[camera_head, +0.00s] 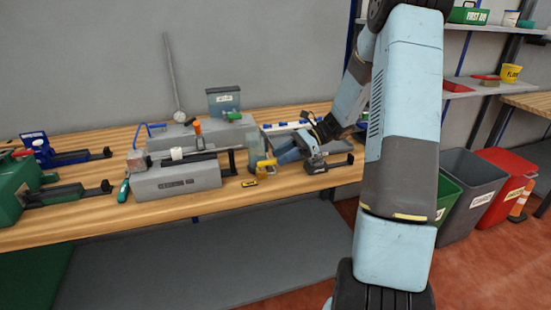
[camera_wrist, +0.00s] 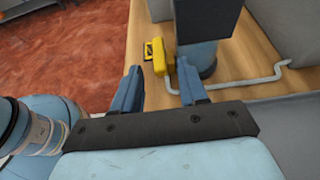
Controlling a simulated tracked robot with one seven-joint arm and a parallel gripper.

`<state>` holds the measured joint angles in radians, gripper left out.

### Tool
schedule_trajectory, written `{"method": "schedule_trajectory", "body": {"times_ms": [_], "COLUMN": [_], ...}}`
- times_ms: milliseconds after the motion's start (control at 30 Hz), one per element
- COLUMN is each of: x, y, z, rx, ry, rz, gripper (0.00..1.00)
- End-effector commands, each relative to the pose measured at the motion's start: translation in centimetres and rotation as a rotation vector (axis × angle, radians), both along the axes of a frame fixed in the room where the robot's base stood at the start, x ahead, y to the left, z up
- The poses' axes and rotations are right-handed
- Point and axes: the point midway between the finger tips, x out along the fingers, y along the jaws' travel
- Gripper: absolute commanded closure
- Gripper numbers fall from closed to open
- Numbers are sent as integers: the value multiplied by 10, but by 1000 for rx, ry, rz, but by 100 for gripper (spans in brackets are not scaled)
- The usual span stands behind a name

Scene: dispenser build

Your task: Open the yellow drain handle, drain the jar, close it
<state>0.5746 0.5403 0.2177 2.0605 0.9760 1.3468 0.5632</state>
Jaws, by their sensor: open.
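The jar (camera_head: 253,146) is a grey, see-through upright cylinder near the front of the wooden workbench. In the wrist view its lower part (camera_wrist: 206,58) shows beneath a dark block. I cannot tell whether a finger touches the handle.
A yellow-and-black label (camera_head: 249,183) lies on the bench in front of the jar. A grey hose (camera_wrist: 255,80) runs from the jar base. A grey machine (camera_head: 177,180) stands left, and a dark clamp-like device (camera_head: 322,164) stands right, close to my wrist.

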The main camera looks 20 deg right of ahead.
Motion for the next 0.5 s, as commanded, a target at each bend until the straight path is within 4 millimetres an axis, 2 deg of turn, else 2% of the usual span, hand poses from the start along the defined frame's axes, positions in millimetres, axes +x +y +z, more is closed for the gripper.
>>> {"method": "schedule_trajectory", "body": {"times_ms": [200,500], "x": [0,0], "y": [14,16], "z": [-6,-6], "rx": [0,0], "ry": [0,0], "rz": [0,0], "gripper": [57,57]}}
